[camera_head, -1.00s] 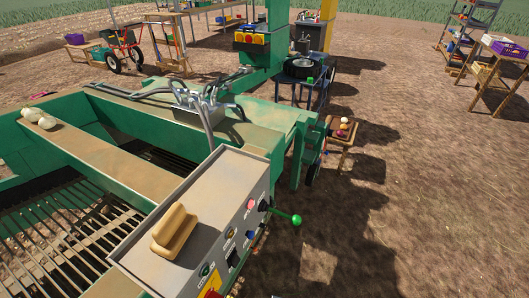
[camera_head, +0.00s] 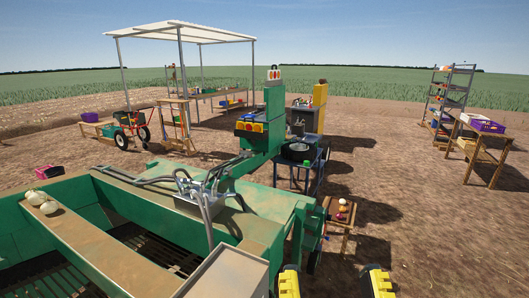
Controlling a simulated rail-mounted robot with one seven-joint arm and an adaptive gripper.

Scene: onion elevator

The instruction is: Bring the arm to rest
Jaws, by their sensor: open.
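My gripper (camera_head: 333,282) shows at the bottom edge, right of centre. Its two yellow and dark fingertips stand wide apart with nothing between them. The rest of the gripper and my arm lie below the frame. The gripper appears just right of the grey control box (camera_head: 232,272) on the green machine (camera_head: 80,233). I cannot tell how far apart they are. The box's front panel is mostly cut off.
White onions (camera_head: 42,202) lie on the machine's left ledge. Beyond it stand a green post (camera_head: 273,125), a dark blue cart (camera_head: 300,172) and a small wooden stand (camera_head: 342,215) with onions. A wooden table (camera_head: 478,152) stands right. Open soil lies between.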

